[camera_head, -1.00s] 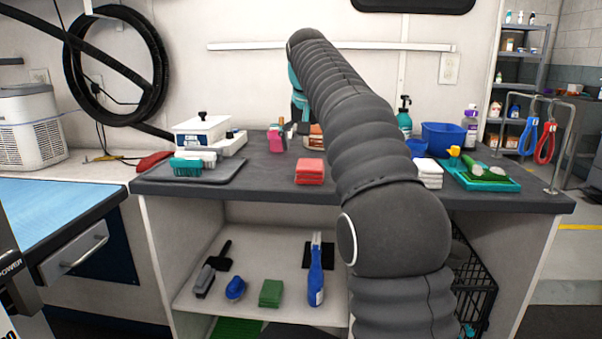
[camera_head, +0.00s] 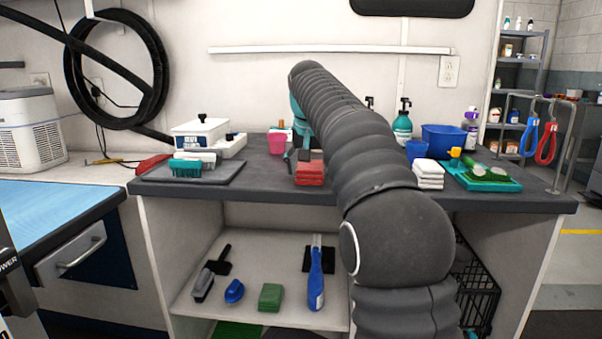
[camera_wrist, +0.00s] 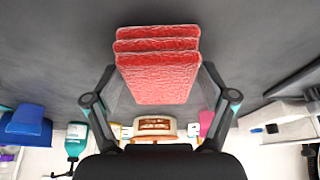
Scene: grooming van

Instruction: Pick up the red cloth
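The red cloth (camera_head: 310,174) is a folded stack on the grey counter, near its front edge. In the wrist view the red cloth (camera_wrist: 158,75) lies between the two fingertips of my gripper (camera_wrist: 159,68). The fingers are spread to either side of it; a narrow gap seems to show at the right, and I cannot tell whether the left finger touches. In the head view my gripper (camera_head: 303,156) is low at the back of the cloth and partly hidden by my arm.
A pink cup (camera_head: 277,144) stands behind and left of the cloth. A grey tray with a teal brush (camera_head: 188,167) lies further left. White folded cloths (camera_head: 429,173) and a teal tray (camera_head: 487,181) are to the right. The counter left of the cloth is clear.

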